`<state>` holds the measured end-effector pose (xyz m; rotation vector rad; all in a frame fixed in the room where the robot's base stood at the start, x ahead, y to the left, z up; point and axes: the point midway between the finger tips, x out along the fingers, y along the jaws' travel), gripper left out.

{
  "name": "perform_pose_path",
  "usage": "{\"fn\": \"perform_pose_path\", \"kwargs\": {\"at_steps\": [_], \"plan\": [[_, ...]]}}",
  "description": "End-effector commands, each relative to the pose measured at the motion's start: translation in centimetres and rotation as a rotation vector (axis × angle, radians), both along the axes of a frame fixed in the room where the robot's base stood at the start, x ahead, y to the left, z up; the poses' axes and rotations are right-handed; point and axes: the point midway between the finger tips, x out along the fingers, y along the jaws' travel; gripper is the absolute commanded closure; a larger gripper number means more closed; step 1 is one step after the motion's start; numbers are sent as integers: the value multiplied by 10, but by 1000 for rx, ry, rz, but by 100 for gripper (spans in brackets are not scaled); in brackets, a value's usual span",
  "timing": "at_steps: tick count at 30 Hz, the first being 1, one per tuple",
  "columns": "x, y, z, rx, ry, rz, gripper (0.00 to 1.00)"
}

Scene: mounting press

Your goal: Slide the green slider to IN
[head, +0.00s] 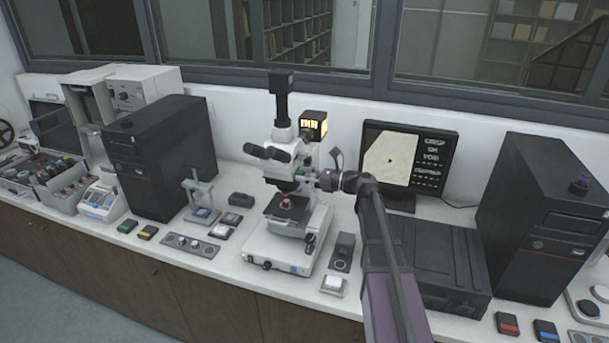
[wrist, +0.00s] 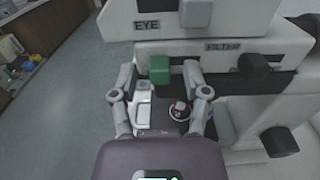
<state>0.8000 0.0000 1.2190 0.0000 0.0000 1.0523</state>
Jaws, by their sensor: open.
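The green slider (wrist: 160,68) is a small block on the white microscope body, at the left end of a dark slot in the wrist view. The slot is in the part labelled FILTER. No IN mark can be read. My gripper (wrist: 160,79) is open, with one finger to the left of the slider and one to the right, a visible gap on each side.
Black knobs (wrist: 252,66) stick out at the right in the wrist view. A red-topped sample (wrist: 180,108) sits on the stage below. In the head view, a monitor (head: 436,139) stands behind my arm, and a low black box (head: 440,260) lies right of it.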

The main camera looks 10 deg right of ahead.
Motion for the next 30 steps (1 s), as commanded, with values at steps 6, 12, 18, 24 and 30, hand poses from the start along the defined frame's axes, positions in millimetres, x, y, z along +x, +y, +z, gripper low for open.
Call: {"fn": "perform_pose_path", "kwargs": {"at_steps": [6, 12, 18, 24, 30], "plan": [[0, 0, 0, 0, 0, 0, 55], [0, 0, 0, 0, 0, 0, 100], [2, -1, 0, 0, 0, 0, 100], [22, -12, 0, 1, 0, -2, 100], [31, -18, 0, 1, 0, -3, 100]]}}
